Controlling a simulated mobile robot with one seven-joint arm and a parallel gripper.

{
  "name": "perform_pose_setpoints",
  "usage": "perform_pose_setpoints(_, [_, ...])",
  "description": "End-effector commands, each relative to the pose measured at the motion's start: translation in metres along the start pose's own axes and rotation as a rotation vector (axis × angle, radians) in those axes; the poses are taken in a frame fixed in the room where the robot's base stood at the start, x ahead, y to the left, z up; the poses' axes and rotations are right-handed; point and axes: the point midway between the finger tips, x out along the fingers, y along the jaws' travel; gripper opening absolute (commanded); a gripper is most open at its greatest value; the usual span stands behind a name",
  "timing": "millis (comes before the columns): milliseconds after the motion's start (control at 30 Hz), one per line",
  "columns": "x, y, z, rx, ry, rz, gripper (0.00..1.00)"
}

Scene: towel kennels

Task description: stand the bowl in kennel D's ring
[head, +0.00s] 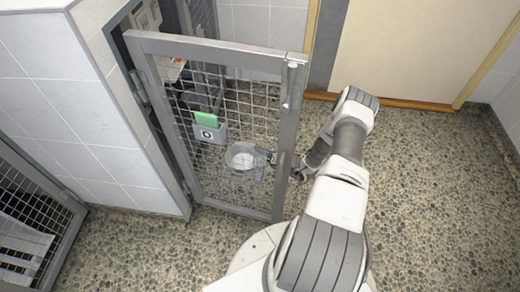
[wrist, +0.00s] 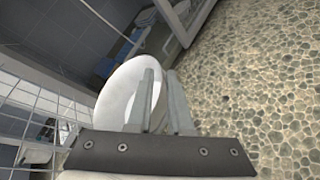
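The white bowl (head: 241,154) shows through the mesh of a kennel door (head: 282,150) in the head view. My gripper (head: 262,162) is at the bowl's right side, behind the mesh and partly hidden by it. In the wrist view the bowl (wrist: 112,92) is tilted, with its rim between my two fingers (wrist: 164,100); the gripper appears shut on it. A dark plate (head: 208,132) with a pale letter hangs on the door; the letter is too small to read surely. I cannot make out the ring clearly; greyish parts below the bowl are blurred by the mesh.
The door stands open from a tiled wall (head: 75,115). A green card (head: 206,118) sits above the plate. Another mesh front (head: 30,225) is at lower left. A closed pale door (head: 415,45) is at the back. The pebbled floor (head: 430,190) at right is clear.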

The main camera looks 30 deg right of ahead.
Motion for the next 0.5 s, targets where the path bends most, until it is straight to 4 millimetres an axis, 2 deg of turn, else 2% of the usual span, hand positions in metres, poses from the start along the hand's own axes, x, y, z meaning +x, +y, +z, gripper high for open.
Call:
perform_pose_setpoints(33, [-0.0001, 0.0, 0.0, 0.0, 0.0, 0.0, 0.3])
perform_pose_setpoints(67, [-0.0001, 0.0, 0.0, 0.0, 0.0, 0.0, 0.35])
perform_pose_setpoints(100, [-0.0001, 0.0, -0.0001, 0.0, 0.0, 0.0, 0.36])
perform_pose_setpoints(433, [-0.0011, 0.0021, 0.002, 0.0, 0.001, 0.0, 0.36])
perform_pose_setpoints(500, [-0.0088, 0.0029, 0.0034, 0.002, 0.001, -0.002, 0.36])
